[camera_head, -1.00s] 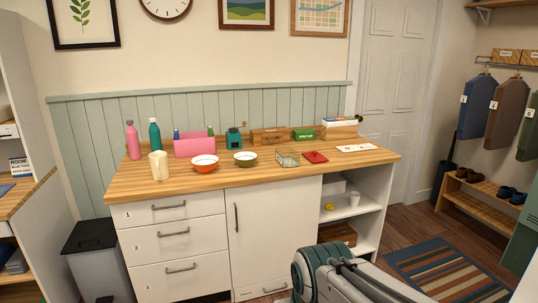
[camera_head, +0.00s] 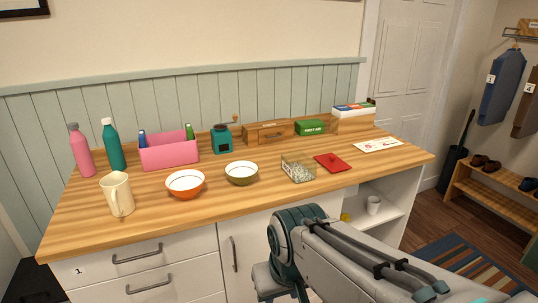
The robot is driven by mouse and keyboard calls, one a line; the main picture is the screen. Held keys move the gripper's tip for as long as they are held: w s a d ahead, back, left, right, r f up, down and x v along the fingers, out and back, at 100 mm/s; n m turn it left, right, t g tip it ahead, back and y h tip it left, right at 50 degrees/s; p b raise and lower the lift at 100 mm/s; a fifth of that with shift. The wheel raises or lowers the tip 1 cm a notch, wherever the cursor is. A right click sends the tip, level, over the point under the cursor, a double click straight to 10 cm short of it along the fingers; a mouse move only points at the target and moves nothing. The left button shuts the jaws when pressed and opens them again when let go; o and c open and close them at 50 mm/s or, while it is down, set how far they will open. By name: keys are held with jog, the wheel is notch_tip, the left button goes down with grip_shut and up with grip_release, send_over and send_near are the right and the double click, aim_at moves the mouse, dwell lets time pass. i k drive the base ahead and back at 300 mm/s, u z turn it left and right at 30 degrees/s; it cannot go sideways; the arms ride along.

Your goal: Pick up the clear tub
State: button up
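The clear tub (camera_head: 299,168) is a small see-through box with pale contents, too small to make out. It stands on the wooden counter (camera_head: 160,228) toward the front edge, right of the green bowl. A red flat thing with a small knob, perhaps a lid (camera_head: 332,162), lies just right of it. My arm shows at the lower right, in front of the counter and below the tub. My gripper is not in view.
A green bowl (camera_head: 241,173), an orange bowl (camera_head: 185,184) and a cream mug (camera_head: 118,194) stand left of the tub. Behind are a pink bin (camera_head: 170,152), a teal grinder (camera_head: 221,139), a wooden box (camera_head: 267,133) and a green box (camera_head: 311,128). Bare counter lies in front of the bowls.

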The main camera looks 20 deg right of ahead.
aim_at(298, 166)
jog(key=i, duration=1.25)
jog(key=z, duration=0.5)
